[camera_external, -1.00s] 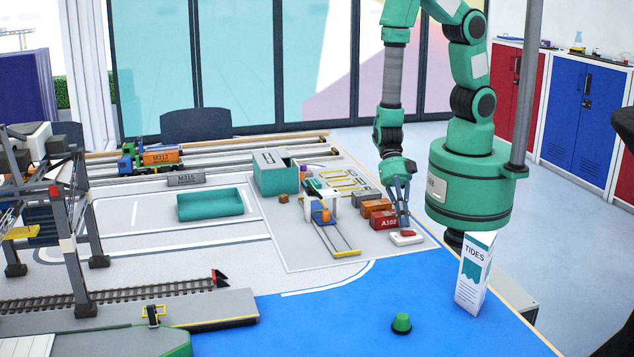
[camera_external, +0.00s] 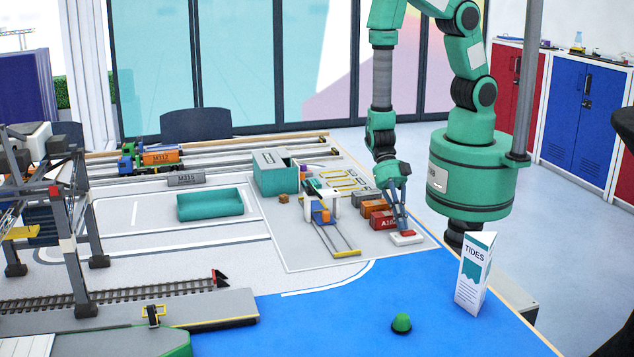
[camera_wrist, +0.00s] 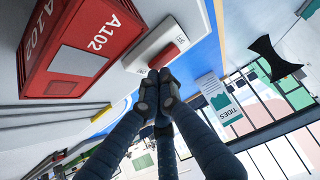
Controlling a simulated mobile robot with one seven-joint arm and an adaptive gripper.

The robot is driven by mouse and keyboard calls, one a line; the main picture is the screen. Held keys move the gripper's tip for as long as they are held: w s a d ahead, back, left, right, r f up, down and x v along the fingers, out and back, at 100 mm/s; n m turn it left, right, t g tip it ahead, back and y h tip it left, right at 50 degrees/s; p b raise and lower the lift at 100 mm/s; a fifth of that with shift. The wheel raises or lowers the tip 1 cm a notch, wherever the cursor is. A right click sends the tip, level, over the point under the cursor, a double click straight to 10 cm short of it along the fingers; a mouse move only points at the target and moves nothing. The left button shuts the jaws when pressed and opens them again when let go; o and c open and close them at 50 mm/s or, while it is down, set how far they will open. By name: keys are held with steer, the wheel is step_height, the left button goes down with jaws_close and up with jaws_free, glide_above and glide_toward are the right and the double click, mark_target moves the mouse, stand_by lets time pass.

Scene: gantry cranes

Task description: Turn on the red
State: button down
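A red rocker switch (camera_external: 408,233) sits on a small white base (camera_external: 397,241) at the right edge of the grey mat. In the wrist view, the red switch (camera_wrist: 163,55) and its white base (camera_wrist: 145,58) lie just beyond my fingertips. My gripper (camera_external: 404,227) points down at the switch. In the wrist view, the fingertips of my gripper (camera_wrist: 158,80) are together with nothing seen between them. They are very close to one end of the red part; I cannot tell whether they touch it.
A red container marked A102 (camera_wrist: 85,45) stands close beside the switch; it also shows in the external view (camera_external: 386,220). Orange containers (camera_external: 374,207) stand behind it.

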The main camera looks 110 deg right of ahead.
steer(key=shift+p, duration=0.7)
steer(key=shift+f, duration=0.1)
steer(key=shift+b, duration=0.3)
steer(key=shift+s+r, duration=0.25)
steer(key=shift+s, duration=0.5)
steer(key=shift+r+p, duration=0.15)
steer(key=shift+p, duration=0.3)
steer(key=r+p, duration=0.2)
steer(key=p, duration=0.1)
steer(key=r+p, duration=0.1)
steer(key=r, duration=0.1)
steer(key=shift+w, duration=0.3)
steer(key=p+v, duration=0.2)
steer(key=v, duration=0.7)
steer(key=shift+w+d, duration=0.35)
steer(key=shift+w, duration=0.25)
